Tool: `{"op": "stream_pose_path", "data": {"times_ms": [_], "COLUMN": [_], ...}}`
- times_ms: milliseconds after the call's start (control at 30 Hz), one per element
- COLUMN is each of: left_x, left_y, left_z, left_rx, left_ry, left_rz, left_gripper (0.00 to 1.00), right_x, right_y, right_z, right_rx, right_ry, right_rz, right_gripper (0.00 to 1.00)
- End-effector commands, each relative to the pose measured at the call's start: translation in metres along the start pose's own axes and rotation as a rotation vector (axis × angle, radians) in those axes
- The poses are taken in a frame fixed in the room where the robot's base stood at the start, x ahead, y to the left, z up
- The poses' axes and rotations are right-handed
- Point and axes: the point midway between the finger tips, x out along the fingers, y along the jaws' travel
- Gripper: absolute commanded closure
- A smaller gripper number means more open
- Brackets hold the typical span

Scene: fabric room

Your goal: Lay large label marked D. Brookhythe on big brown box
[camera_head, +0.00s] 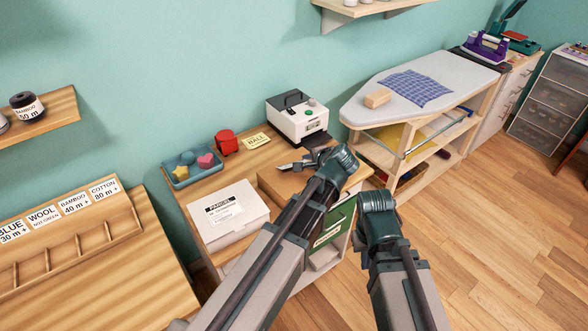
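The big brown box (282,184) stands on the desk, partly hidden behind my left arm. My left gripper (296,164) is just above the box's far side, in front of the label printer (298,117). Its dark fingers look spread, and I see no label between them. A pale strip shows at the printer's front; I cannot read it. My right gripper (376,200) is to the right of the desk, over the floor; its fingers are hidden. I cannot make out the words D. Brookhythe anywhere.
A white box (228,216) with a parcel label lies left of the brown box. A blue tray (192,168) of shapes, a red object (227,142) and a yellow card (256,142) are behind it. An ironing table (420,88) stands right.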

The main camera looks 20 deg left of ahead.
Motion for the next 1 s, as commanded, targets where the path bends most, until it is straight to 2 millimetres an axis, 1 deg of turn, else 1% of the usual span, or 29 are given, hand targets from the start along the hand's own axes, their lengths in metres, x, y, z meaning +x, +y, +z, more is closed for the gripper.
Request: {"op": "stream_pose_path", "data": {"times_ms": [33, 400, 500, 667, 1000], "left_x": [-0.01, -0.053, -0.061, -0.067, -0.067], "left_y": [-0.003, -0.003, -0.002, -0.001, 0.0], "left_z": [0.001, 0.001, 0.001, 0.0, 0.0], "left_rx": [0.001, 0.001, 0.0, 0.0, 0.0], "left_ry": [0.0, 0.001, 0.001, 0.0, 0.0], "left_rz": [0.0, -0.001, -0.001, -0.001, -0.001], "left_gripper": [0.82, 0.82, 0.82, 0.82, 0.82], "right_x": [-0.009, -0.036, -0.041, -0.044, -0.043], "right_y": [0.001, 0.003, 0.004, 0.004, 0.004], "right_z": [0.001, 0.002, 0.002, 0.003, 0.003], "right_rx": [0.0, 0.0, 0.0, 0.0, 0.0], "right_ry": [0.0, 0.0, 0.0, 0.0, 0.0], "right_rz": [0.0, 0.0, 0.0, 0.0, 0.0], "right_gripper": [1.0, 1.0, 1.0, 1.0, 1.0]}}
